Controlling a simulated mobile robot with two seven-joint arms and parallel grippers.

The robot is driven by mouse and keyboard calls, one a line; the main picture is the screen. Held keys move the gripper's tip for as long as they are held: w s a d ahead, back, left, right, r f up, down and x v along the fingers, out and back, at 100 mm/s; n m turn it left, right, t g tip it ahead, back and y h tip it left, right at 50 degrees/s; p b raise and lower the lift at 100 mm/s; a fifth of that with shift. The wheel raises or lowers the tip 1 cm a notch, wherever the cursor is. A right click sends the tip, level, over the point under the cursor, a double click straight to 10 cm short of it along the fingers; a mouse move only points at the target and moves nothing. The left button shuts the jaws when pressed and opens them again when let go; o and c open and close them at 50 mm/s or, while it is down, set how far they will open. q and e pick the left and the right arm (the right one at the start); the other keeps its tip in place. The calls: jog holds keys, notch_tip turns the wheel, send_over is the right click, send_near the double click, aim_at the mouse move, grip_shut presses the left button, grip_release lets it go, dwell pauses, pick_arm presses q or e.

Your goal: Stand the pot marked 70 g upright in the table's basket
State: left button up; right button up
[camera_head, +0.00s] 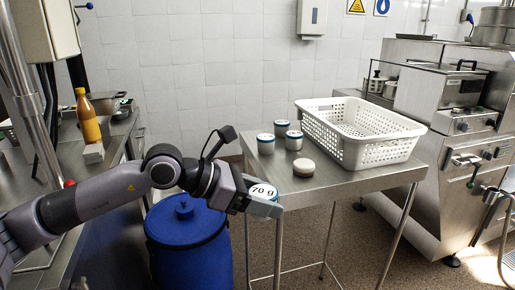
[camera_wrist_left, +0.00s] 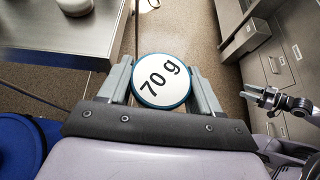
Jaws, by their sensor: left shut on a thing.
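My left gripper (camera_head: 264,201) is shut on the pot marked 70 g (camera_head: 262,190). Its round white lid with a blue rim also shows in the left wrist view (camera_wrist_left: 161,80), between the two fingers. The lid faces the head camera and looks tilted; the pot's lower part is hidden by the gripper. Gripper and pot are in front of the table's left edge. The white perforated basket (camera_head: 348,146) stands upright at the back right of the table (camera_head: 345,183); nothing shows inside it. What looks like my right gripper (camera_wrist_left: 263,97) is small at the right of the wrist view.
The table's front is bare. A blue barrel (camera_head: 188,245) stands below my left arm. Steel kitchen units (camera_head: 447,150) stand at the right.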

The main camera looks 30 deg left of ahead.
pick_arm(q)
jog(key=s+d+f+m+g+h, duration=0.2)
jog(key=s+d+f+m, duration=0.1)
jog(key=f, duration=0.5)
jog(key=shift+s+d, duration=0.7)
jog(key=shift+d, duration=0.65)
jog(key=shift+a, duration=0.1)
jog(key=shift+a+f+n, duration=0.3)
jog(key=shift+a, duration=0.1)
